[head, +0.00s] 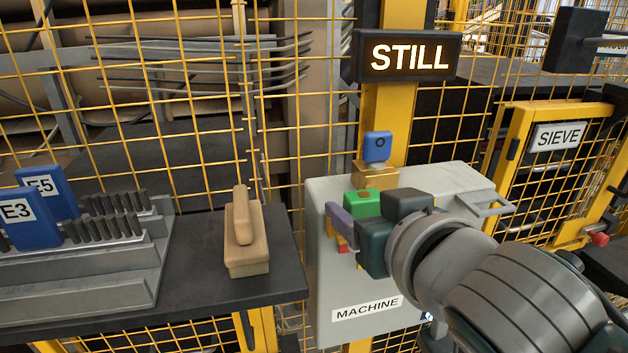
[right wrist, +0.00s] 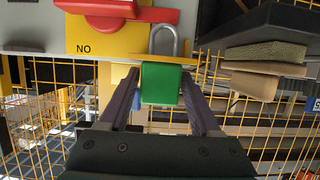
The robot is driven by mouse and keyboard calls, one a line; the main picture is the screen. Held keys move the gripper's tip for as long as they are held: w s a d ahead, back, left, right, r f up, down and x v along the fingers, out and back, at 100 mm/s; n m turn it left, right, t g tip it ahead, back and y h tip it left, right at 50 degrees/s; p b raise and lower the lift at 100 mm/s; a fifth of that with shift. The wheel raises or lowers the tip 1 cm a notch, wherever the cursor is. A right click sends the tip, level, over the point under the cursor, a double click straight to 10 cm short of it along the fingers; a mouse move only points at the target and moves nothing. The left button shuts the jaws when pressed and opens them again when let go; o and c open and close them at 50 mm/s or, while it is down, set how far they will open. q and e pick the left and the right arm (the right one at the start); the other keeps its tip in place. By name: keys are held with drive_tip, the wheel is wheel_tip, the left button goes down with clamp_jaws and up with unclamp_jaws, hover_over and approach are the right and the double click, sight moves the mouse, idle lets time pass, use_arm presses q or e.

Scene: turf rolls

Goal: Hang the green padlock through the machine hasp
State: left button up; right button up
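The green padlock (head: 363,203) is at the top of the grey machine box (head: 365,285), which is labelled MACHINE. My right gripper (head: 350,220) is around it, with one purple finger showing in the head view. In the right wrist view the green padlock (right wrist: 161,83) sits between the two fingers (right wrist: 160,85), which appear to press on its sides. Its grey shackle (right wrist: 165,40) points up, beside the red handle and at the edge of the yellow plate (right wrist: 90,40). I cannot tell whether the shackle passes through the hasp. My left gripper is not in view.
A blue block (head: 377,146) stands on a brass piece (head: 375,175) behind the box. A wooden brush (head: 246,240) is on the dark shelf (head: 205,280) at left, beside a grey rack (head: 110,280). Yellow mesh fencing and a lit STILL sign (head: 409,56) stand behind.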

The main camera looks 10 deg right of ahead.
drive_tip(key=o, duration=0.3)
drive_tip(key=v, duration=1)
drive_tip(key=s+d+f+n+g, duration=0.1)
drive_tip(key=s+d+f+g, duration=0.3)
drive_tip(key=s, duration=0.5)
drive_tip(key=s+d+f+n+g, duration=0.1)
drive_tip(key=s+f+g, duration=0.5)
drive_tip(key=s+g, duration=0.15)
drive_tip(key=shift+t, duration=0.55)
wheel_tip(320, 180, up, 31)
drive_tip(key=p, duration=3)
drive_tip(key=shift+f, duration=0.1)
